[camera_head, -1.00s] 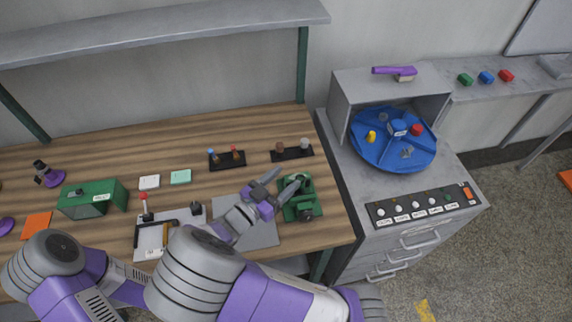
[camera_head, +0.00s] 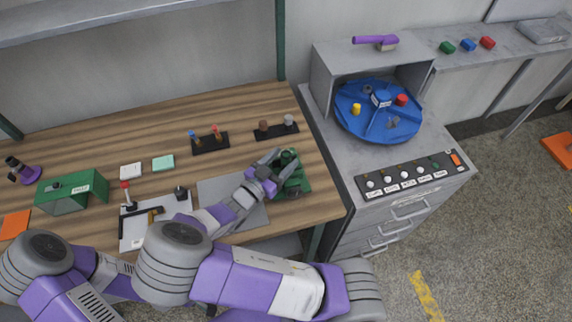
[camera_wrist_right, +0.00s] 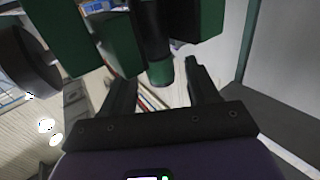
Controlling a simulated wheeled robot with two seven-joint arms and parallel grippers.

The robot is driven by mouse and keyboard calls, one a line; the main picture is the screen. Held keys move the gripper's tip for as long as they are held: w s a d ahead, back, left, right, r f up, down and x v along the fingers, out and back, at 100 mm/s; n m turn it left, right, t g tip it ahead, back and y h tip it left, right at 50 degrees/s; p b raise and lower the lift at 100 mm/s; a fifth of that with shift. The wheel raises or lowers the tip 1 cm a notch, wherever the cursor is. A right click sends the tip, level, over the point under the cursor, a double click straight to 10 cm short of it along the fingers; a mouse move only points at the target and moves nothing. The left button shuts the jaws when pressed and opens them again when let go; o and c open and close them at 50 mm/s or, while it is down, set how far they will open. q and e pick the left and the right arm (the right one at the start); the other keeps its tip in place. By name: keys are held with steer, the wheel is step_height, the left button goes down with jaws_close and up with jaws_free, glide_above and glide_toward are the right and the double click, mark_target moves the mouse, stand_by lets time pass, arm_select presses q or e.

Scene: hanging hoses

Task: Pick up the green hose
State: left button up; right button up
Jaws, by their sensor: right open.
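I see no thing that is clearly a green hose. A green device (camera_head: 297,183) stands near the right edge of the wooden bench. My right gripper (camera_head: 277,165) is at its left side in the head view, open. In the right wrist view its fingers (camera_wrist_right: 161,82) are spread apart, with a dark green cylinder (camera_wrist_right: 159,70) hanging between and just beyond them. The cylinder seems to belong to the green device. I cannot tell whether the fingers touch it. My left gripper is not in view.
A grey mat (camera_head: 232,198) lies left of the device. Black holders (camera_head: 211,144) stand behind. A green box (camera_head: 72,190) is on the left. A grey cabinet (camera_head: 345,195) with a blue round tray (camera_head: 375,128) stands right of the bench.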

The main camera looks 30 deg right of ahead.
steer(key=shift+x, duration=1.05)
steer(key=shift+a, duration=0.1)
steer(key=c, duration=1)
steer(key=shift+c, duration=0.2)
